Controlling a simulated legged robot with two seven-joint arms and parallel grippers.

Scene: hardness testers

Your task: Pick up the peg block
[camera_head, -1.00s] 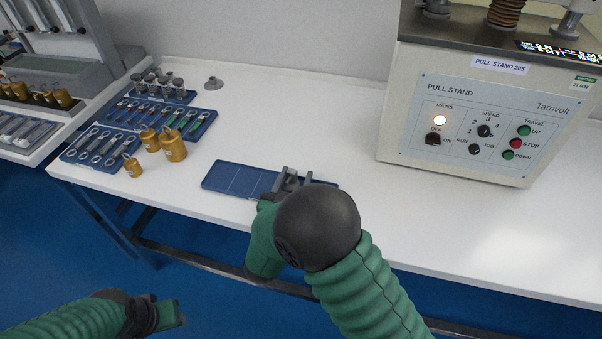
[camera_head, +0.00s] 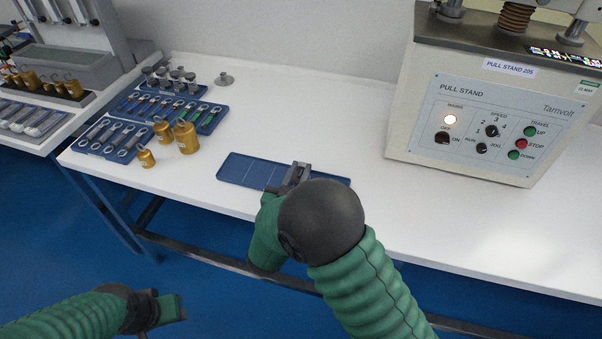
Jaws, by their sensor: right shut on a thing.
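My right gripper (camera_head: 297,173) is over the blue tray (camera_head: 240,170) near the table's front edge. Its fingers are shut on a small grey piece, which I take to be the peg block. The piece is mostly hidden by the fingers and wrist, so its shape and any gap above the tray cannot be told. My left gripper (camera_head: 172,308) is low at the left, in front of the table and away from it. Its fingers are seen edge-on, so their opening does not show.
The pull stand (camera_head: 480,130) stands at the right rear. Brass weights (camera_head: 186,137) and blue trays of links (camera_head: 112,140) are at the left, with a grey knobbed disc (camera_head: 224,79) behind. The white table (camera_head: 320,115) is clear between them.

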